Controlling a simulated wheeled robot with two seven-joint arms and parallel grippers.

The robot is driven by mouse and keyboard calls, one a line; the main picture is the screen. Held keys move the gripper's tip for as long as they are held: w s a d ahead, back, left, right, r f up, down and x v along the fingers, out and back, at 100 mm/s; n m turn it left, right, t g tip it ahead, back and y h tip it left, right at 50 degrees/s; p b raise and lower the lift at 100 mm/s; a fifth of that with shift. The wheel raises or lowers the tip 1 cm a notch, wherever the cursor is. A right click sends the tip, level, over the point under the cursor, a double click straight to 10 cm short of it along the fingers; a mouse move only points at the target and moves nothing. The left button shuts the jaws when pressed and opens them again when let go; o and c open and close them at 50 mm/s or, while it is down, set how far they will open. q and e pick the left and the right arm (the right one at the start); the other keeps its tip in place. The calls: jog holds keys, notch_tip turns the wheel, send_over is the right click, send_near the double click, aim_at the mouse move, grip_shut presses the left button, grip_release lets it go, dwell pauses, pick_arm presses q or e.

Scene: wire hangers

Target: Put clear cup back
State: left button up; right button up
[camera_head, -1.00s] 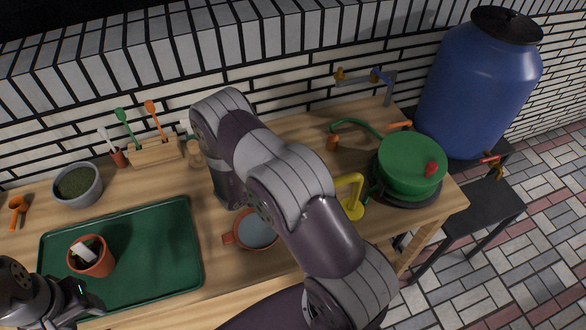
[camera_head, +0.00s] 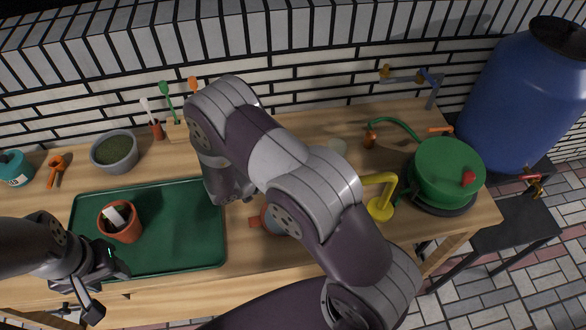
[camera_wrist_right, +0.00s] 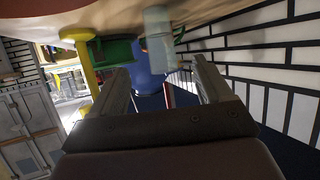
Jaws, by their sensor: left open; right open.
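The clear cup (camera_head: 335,147) shows as a pale round shape on the wooden table, just behind my right arm in the head view. In the right wrist view, which is upside down, the clear cup (camera_wrist_right: 160,40) stands on the table beyond my right gripper (camera_wrist_right: 163,85). The right gripper is open with nothing between its fingers, and the cup is apart from them. Its fingers are hidden in the head view. My left gripper (camera_head: 105,285) is open and empty at the front left, by the green tray's corner.
An orange-handled cup (camera_head: 268,222) is partly hidden by my right arm. A yellow stand (camera_head: 380,208) and a green pot (camera_head: 445,170) stand right of the clear cup. A grey bowl (camera_head: 114,153) sits at the back left.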

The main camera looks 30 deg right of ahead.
jog(key=w+a+r+n+t+y, duration=0.65)
jog(key=a+n+y, duration=0.25)
jog(key=y, duration=0.2)
jog(key=s+r+n+g+y, duration=0.1)
jog(key=s+r+n+g, duration=0.1)
jog(key=s, duration=0.7)
jog(key=s+d+r+n+g+y, duration=0.1)
jog(key=s+n+g, duration=0.3)
jog(key=s, duration=0.5)
jog(key=shift+r+n, duration=0.65)
jog(key=shift+n, duration=0.45)
